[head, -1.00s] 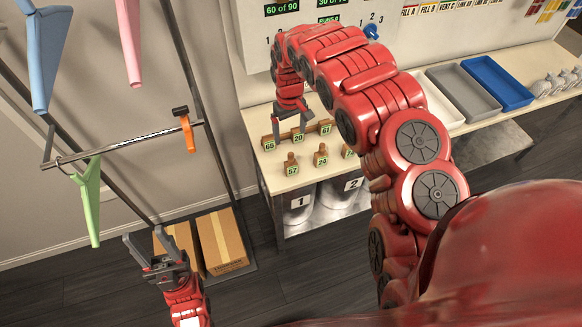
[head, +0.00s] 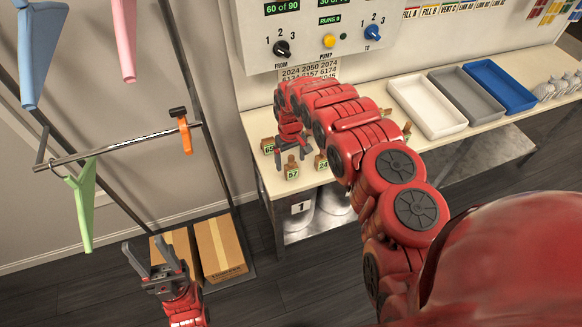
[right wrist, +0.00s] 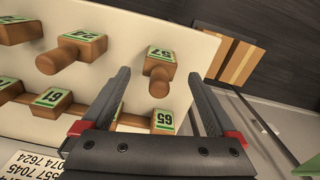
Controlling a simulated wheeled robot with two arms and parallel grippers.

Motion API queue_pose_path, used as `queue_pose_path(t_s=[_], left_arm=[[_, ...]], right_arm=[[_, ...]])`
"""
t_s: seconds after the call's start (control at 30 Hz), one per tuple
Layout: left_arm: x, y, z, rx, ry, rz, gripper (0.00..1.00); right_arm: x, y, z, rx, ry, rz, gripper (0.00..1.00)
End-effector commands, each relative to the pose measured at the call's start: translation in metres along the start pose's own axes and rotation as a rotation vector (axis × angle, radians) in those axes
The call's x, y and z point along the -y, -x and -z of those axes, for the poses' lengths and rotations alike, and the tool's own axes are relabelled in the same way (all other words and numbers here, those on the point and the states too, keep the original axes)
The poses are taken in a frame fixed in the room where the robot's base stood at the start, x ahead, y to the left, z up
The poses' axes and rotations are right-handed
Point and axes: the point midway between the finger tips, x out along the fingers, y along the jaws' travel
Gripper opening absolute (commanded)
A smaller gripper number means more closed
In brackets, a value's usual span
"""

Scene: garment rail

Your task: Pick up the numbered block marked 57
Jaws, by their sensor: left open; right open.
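The wooden block marked 57 (head: 292,173) stands on the table near its front left corner, its green-edged label facing front. In the right wrist view, block 57 (right wrist: 160,66) appears between my fingertips with its knob toward the camera. My right gripper (head: 291,155) is open and empty, just above and behind block 57 in the head view; I cannot tell whether it touches it. My open right gripper (right wrist: 158,76) also fills the lower wrist view. My left gripper (head: 149,262) is open and empty, low at the left, away from the table.
Block 65 (right wrist: 163,121) is behind 57, block 24 (head: 321,164) right of it, and block 61 (right wrist: 50,99) nearby. White (head: 428,107), grey and blue trays stand further right. A garment rail (head: 120,146) with hangers is at left, above cardboard boxes (head: 220,250).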

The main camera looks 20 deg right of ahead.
Motion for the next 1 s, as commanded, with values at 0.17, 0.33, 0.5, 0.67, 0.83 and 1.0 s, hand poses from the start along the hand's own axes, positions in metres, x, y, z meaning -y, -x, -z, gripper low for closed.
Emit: queue_pose_path(t_s=[0.17, 0.33, 0.5, 0.67, 0.83, 1.0], left_arm=[[0.001, -0.013, 0.002, 0.0, 0.0, 0.0, 0.5], [0.001, -0.015, 0.003, 0.0, 0.0, 0.0, 0.5], [0.001, -0.016, 0.003, 0.0, 0.0, 0.0, 0.5], [0.001, -0.016, 0.003, 0.0, 0.0, 0.0, 0.5], [0.001, -0.016, 0.003, 0.0, 0.0, 0.0, 0.5], [0.001, -0.016, 0.003, 0.0, 0.0, 0.0, 0.5]], right_arm=[[0.001, -0.018, -0.003, 0.005, 0.0, 0.004, 0.93], [0.001, -0.031, -0.002, 0.003, 0.003, 0.004, 0.93], [0.0, -0.035, -0.001, -0.001, 0.001, 0.001, 0.93], [0.0, -0.036, -0.002, 0.001, 0.001, 0.001, 0.93], [0.0, -0.036, -0.002, 0.001, 0.001, 0.001, 0.74], [0.0, -0.036, -0.002, 0.001, 0.001, 0.001, 0.43]])
